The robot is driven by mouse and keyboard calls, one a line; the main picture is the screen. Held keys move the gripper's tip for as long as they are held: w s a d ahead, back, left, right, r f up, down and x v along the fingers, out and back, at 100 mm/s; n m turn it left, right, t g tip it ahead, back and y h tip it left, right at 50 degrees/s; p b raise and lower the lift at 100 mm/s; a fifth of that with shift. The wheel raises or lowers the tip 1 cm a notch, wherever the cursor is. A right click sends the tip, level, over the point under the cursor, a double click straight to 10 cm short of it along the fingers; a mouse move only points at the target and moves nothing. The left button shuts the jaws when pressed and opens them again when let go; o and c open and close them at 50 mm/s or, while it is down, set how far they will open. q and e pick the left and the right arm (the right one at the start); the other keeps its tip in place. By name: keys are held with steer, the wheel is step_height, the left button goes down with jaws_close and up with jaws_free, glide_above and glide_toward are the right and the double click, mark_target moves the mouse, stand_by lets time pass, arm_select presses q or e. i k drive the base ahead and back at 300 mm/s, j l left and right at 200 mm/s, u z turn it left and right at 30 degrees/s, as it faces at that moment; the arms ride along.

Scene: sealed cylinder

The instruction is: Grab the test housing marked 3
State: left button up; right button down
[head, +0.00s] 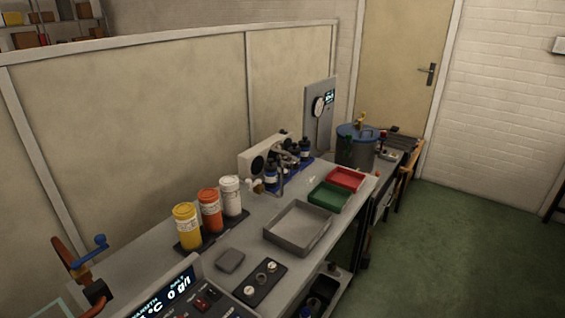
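No number 3 can be read on anything in the head view, so I cannot tell which thing is the test housing marked 3. Three upright cylinders with pale labels stand in a row on a dark tray (188,247) on the bench: a yellow one (187,227), an orange one (210,211) and a white one (230,197). Their label text is too small to read. A large grey vessel with a blue lid (356,147) stands at the bench's far end. Neither of my grippers is in view.
The grey bench (150,277) runs away to the right. A blue-handled crank (88,246) stands front left. Green floor (450,255) is open at right.

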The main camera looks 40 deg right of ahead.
mark_target(270, 168)
steer(key=k+l+u, duration=0.15)
steer(key=l, duration=3.95)
steer(key=i, duration=0.1)
